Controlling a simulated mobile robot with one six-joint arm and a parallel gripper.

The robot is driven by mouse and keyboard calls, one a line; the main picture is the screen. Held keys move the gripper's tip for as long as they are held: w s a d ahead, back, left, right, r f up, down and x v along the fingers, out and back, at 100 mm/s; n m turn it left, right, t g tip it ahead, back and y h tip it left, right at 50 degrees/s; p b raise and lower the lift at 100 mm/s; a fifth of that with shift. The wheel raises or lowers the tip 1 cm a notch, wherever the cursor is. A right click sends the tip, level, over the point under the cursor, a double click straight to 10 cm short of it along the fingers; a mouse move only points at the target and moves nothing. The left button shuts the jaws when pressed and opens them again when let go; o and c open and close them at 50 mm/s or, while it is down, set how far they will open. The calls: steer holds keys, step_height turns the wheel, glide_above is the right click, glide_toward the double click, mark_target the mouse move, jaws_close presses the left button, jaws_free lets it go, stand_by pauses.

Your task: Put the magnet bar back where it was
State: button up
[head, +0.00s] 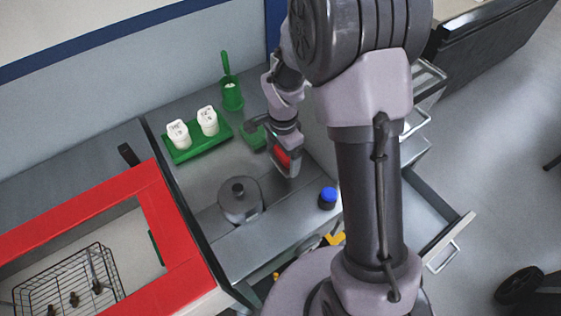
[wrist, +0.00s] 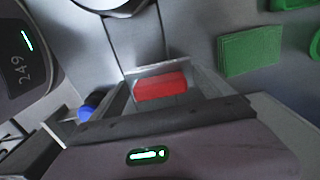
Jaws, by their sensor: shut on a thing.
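The magnet bar is the red block (head: 282,158) at my gripper's fingers, and it also shows in the wrist view (wrist: 161,89). My gripper (head: 292,166) is shut on it, above the right part of the grey worktop (head: 215,172). In the wrist view the bar lies between the fingers of my gripper (wrist: 155,76), lengthwise across the picture. My fingers hide part of the bar in the head view. I cannot tell how high it is above the surface.
A green pad (head: 254,138) lies beside my gripper. A grey lidded pot (head: 240,203) and a blue-capped jar (head: 328,199) stand nearer. A green tray (head: 190,154) holds two white containers. A red-framed opening (head: 180,237) is at left. A drawer (head: 440,238) stands open at right.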

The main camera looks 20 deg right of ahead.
step_height(320, 180, down, 4)
steer(key=shift+f+b, duration=0.2)
steer(key=shift+b, duration=0.25)
steer(key=shift+f, duration=0.2)
steer(key=o, duration=1.2)
steer(key=shift+c, duration=0.2)
step_height(320, 180, up, 13)
steer(key=p, duration=0.3)
step_height(320, 180, up, 8)
steer(key=n+t, duration=0.2)
glide_above(282, 164)
steer(key=s, duration=0.1)
steer(key=s+a+r+n+t+y, duration=0.1)
steer(key=s+r+n, duration=0.3)
steer(key=s, duration=0.4)
steer(key=s+a+r+n+t+y, duration=0.1)
steer(key=s+a+r+n+t, duration=0.1)
steer(key=s+r+n, duration=0.2)
steer(key=s+r, duration=0.2)
steer(key=s, duration=0.2)
steer(key=shift+a+r+t, duration=0.15)
steer(key=shift+r+t, duration=0.1)
steer(key=shift+t, duration=0.15)
